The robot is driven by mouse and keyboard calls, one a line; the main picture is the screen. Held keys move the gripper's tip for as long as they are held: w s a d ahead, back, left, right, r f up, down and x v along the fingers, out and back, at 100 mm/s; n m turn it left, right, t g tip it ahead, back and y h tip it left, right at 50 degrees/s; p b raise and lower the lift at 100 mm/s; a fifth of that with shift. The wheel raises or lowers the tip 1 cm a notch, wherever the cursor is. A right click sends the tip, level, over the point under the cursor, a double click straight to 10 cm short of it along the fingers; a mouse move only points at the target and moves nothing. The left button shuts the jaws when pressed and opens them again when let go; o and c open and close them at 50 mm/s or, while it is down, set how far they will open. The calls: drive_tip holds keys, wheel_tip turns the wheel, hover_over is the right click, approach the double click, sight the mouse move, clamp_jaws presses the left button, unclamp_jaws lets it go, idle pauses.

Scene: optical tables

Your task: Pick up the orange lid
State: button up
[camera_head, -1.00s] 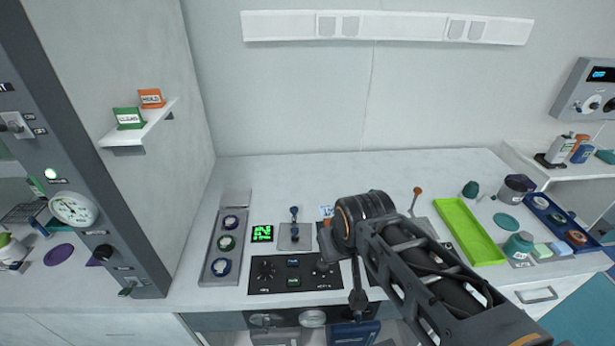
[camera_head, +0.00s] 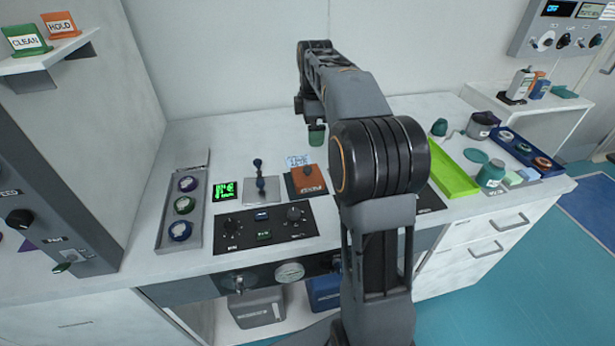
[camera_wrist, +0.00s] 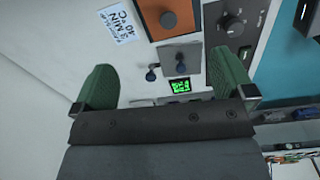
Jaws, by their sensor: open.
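A small round orange piece with a pale centre, which looks like the orange lid (camera_head: 541,162), lies at the near right end of the blue tray (camera_head: 517,158). It is too small to tell more, and it does not show in the wrist view. My gripper (camera_head: 316,134) points down over the back of the bench, well left of that tray. In the wrist view my gripper (camera_wrist: 163,68) has its two green fingers wide apart, with nothing between them.
Below my gripper are an orange panel (camera_head: 307,181), a plate with blue-knobbed levers (camera_head: 260,185) and a green display (camera_head: 225,190). A grey tray (camera_head: 170,225) holds several round pieces at left. A lime tray (camera_head: 453,175) and teal jar (camera_head: 491,174) stand left of the blue tray.

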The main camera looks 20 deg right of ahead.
drive_tip(key=n, duration=0.1)
drive_tip(key=b, duration=0.1)
hover_over(315, 173)
drive_tip(key=shift+n, duration=0.3)
drive_tip(key=f, duration=0.8)
drive_tip(key=shift+w+a+f, duration=0.2)
drive_tip(key=shift+a+f, duration=0.1)
drive_tip(key=shift+f, duration=0.05)
drive_tip(key=shift+s+d+f+b, duration=0.1)
drive_tip(key=shift+d+f+b, duration=0.05)
drive_tip(key=shift+f, duration=1.2)
drive_tip(key=shift+s+d+f+b, duration=0.1)
drive_tip(key=shift+d+f+b, duration=0.05)
drive_tip(key=shift+f, duration=1.15)
drive_tip(key=c, duration=0.7)
drive_tip(key=shift+r, duration=0.15)
